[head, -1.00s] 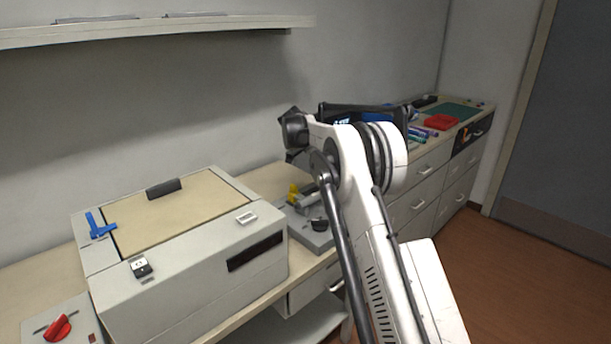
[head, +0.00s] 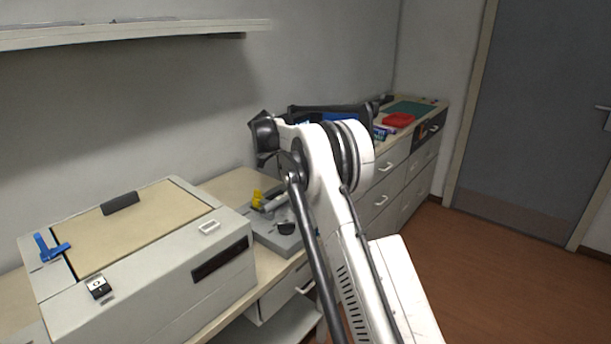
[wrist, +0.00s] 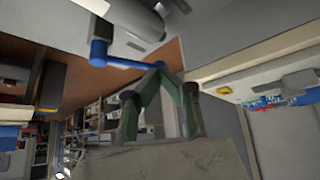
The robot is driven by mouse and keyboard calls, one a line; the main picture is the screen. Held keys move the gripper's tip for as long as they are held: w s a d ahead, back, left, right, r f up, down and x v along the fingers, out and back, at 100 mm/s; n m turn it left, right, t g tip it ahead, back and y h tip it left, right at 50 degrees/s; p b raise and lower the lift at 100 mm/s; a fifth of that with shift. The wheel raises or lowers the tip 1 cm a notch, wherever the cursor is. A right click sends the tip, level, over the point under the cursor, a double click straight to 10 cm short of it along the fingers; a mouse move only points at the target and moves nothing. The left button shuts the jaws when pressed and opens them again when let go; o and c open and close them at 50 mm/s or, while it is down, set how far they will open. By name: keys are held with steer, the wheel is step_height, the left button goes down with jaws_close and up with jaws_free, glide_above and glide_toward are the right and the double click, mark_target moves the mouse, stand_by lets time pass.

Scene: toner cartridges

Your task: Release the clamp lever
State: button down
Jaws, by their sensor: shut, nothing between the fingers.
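A blue lever (wrist: 128,61) with a round blue hub shows in the wrist view beside a grey cylindrical body. My gripper (wrist: 161,72) is shut and empty, its greenish fingertips meeting at the lever's free end. They overlap in the picture; I cannot tell whether they touch. In the head view my arm hides the gripper. A dark device with blue parts (head: 345,117) is partly hidden behind my arm there. Another blue lever (head: 50,248) sits on the light grey machine (head: 150,290) at left. I cannot tell for certain which lever is the clamp lever.
A grey fixture with a yellow part (head: 257,199) stands on the bench between the machine and my arm. A red tray (head: 398,120) and a green mat (head: 410,107) lie on the far counter. A wall shelf (head: 150,32) runs above. The brown floor (head: 490,270) at right is clear.

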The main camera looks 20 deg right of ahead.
steer(key=shift+s+a, duration=0.4)
steer(key=shift+a, duration=0.05)
steer(key=w+p+v, duration=0.2)
steer(key=v, duration=1.1)
steer(key=shift+w+d+r, duration=0.15)
steer(key=shift+w+r, duration=0.25)
steer(key=shift+r, duration=0.05)
